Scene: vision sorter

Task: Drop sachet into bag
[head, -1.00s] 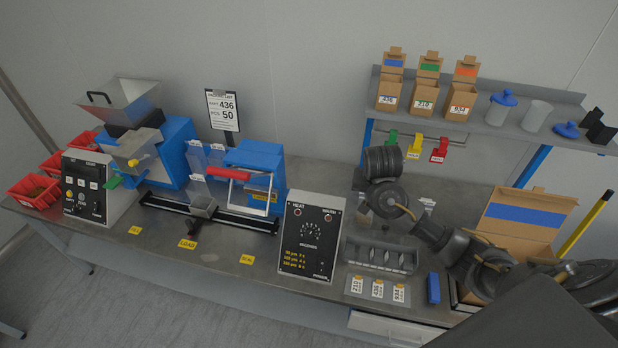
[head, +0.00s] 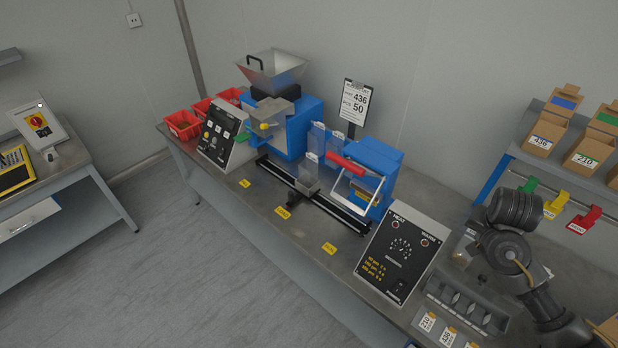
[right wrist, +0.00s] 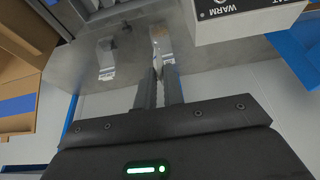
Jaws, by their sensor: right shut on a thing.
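My right gripper (right wrist: 159,88) is shut on a small clear-and-white sachet (right wrist: 162,44), which sticks out beyond the fingertips in the right wrist view. In the head view my right arm comes in from the right, and its gripper end is over the bench right of the black heat-timer box; the fingers are mostly hidden there. A second similar packet (right wrist: 106,58) lies on the bench beside it. Clear bag-like pouches (head: 317,138) stand between the blue filling machine and the blue sealer, one above the small carriage (head: 306,187) on the black rail. My left gripper is out of view.
The heat-timer box (head: 402,252) stands between my right gripper and the sealer (head: 376,167). A grey slotted rack (head: 470,300) is at the front. Coloured clips hang under the shelf of cartons (head: 545,135). A brown box (right wrist: 18,95) is left in the wrist view.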

